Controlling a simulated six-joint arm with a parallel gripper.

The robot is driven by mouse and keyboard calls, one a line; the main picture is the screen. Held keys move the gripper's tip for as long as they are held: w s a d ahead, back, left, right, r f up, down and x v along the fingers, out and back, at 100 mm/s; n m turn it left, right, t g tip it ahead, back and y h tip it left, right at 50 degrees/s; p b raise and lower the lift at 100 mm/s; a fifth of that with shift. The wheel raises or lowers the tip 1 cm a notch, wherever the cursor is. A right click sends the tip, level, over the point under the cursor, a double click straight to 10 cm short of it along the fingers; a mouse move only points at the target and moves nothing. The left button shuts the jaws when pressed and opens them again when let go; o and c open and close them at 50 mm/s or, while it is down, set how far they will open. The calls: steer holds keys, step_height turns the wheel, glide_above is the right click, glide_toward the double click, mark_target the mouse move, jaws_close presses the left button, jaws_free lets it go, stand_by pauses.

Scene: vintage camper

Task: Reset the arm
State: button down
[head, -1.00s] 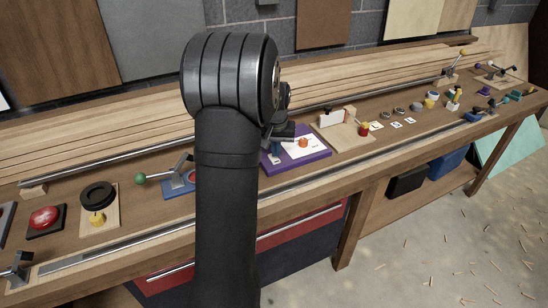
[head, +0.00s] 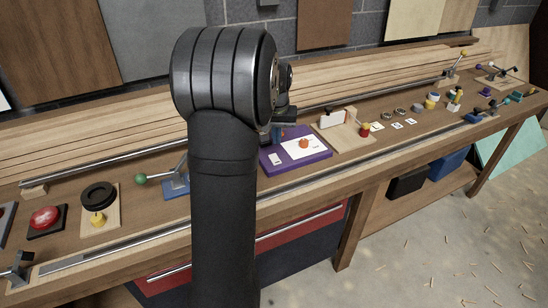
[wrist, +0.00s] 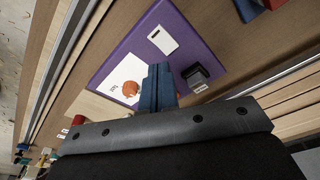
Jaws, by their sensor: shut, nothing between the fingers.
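My gripper (wrist: 158,88) shows in the wrist view as blue fingers pressed together, with nothing between them. It is over the purple board (wrist: 115,75), apart from the board as far as I can tell. The board carries a white card (wrist: 122,82) with an orange picture, a small white plate with a slot (wrist: 162,40) and a dark block (wrist: 195,76). In the head view, the purple board (head: 320,163) lies on the workbench right of my arm. My arm hides most of the gripper there.
Left of my arm, the bench (head: 140,215) holds a green-knobbed lever (head: 141,179), a black ring on a board (head: 98,196) and a red button (head: 45,217). On the right are a wooden stand (head: 345,130) and several small items. A metal rail (head: 290,192) runs along the front.

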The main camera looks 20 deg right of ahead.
mark_target(277, 160)
steer(key=shift+f, duration=0.1)
step_height(277, 160, down, 7)
steer(key=shift+r, duration=0.1)
stand_by(0.3)
steer(key=shift+r, duration=0.1)
